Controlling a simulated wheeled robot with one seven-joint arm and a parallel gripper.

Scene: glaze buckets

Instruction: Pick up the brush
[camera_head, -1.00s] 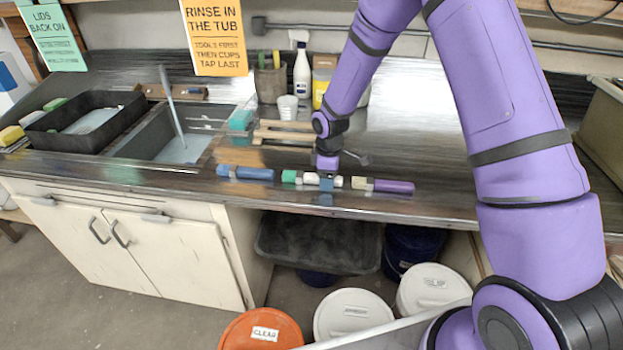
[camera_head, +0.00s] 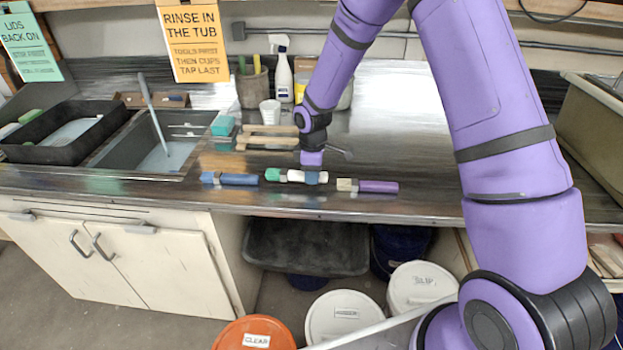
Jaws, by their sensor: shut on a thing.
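Three thick-handled brushes or tools lie in a row near the counter's front edge. The middle one, a brush (camera_head: 292,176) with a green tip and white handle, is in my gripper (camera_head: 315,178). My gripper points down and is shut on the white handle, right of its middle, and hides part of it. The brush lies level and looks at or just above the counter; the gap is too small to tell. To its left is a blue-handled brush (camera_head: 238,179). To its right is a purple-handled brush (camera_head: 378,187) with a pale tip.
Behind are wooden slats (camera_head: 262,139), a white cup (camera_head: 270,112) and a spray bottle (camera_head: 284,75). A sink (camera_head: 115,160) and dark tray (camera_head: 30,150) are left. The counter (camera_head: 400,130) is clear at right. Lidded buckets (camera_head: 345,315) stand below.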

